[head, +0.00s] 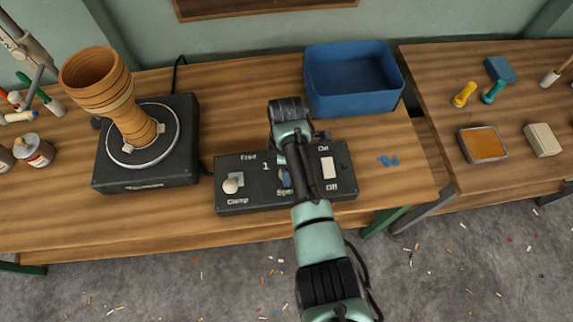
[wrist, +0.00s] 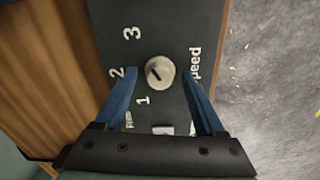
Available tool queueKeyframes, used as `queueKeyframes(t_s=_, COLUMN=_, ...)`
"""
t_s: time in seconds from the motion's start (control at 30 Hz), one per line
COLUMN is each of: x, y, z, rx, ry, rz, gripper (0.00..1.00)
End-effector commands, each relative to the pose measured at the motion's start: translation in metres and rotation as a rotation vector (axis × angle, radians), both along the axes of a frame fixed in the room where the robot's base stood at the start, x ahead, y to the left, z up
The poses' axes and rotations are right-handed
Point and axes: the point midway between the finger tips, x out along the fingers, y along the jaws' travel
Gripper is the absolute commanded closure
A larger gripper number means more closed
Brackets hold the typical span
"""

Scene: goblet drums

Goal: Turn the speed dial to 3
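The speed dial (wrist: 160,72) is a round, pale knob on the dark control box (head: 250,201). In the wrist view the digits 1, 2 and 3 stand around its left side, and the word Speed is to its right. A short dark mark shows on its face; I cannot tell exactly which digit it points to. My gripper (wrist: 155,75) is open, its blue fingers on either side of the dial with gaps to it. I cannot tell how high the tips are. In the head view my arm hides the dial.
On the same box are a Free/Clamp lever (head: 231,185) at left and an On/Off switch (head: 328,168) at right. A wooden goblet drum (head: 105,85) stands on a turntable unit (head: 180,165) to the left. A blue bin (head: 354,105) is behind the box. Blue bits lie at right.

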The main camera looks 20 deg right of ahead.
Motion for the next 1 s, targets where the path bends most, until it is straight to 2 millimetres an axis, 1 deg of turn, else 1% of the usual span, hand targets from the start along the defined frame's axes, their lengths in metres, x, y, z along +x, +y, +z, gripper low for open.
queueKeyframes(t_s=0.23, x=0.0, y=0.001, z=0.001, rx=0.0, ry=-0.001, rz=0.002, gripper=0.29)
queueKeyframes(t_s=0.37, x=0.001, y=0.0, z=0.014, rx=0.0, ry=-0.002, rz=0.002, gripper=0.29)
queueKeyframes(t_s=0.47, x=0.001, y=0.0, z=0.033, rx=-0.001, ry=-0.005, rz=0.002, gripper=0.29)
queueKeyframes(t_s=0.7, x=0.001, y=0.0, z=0.086, rx=-0.001, ry=-0.005, rz=0.001, gripper=0.29)
queueKeyframes(t_s=0.8, x=0.001, y=0.0, z=0.104, rx=0.0, ry=-0.003, rz=0.001, gripper=0.29)
queueKeyframes(t_s=0.9, x=0.001, y=0.0, z=0.118, rx=0.0, ry=-0.003, rz=0.001, gripper=0.29)
queueKeyframes(t_s=1.0, x=0.001, y=0.0, z=0.126, rx=0.0, ry=-0.002, rz=0.001, gripper=0.29)
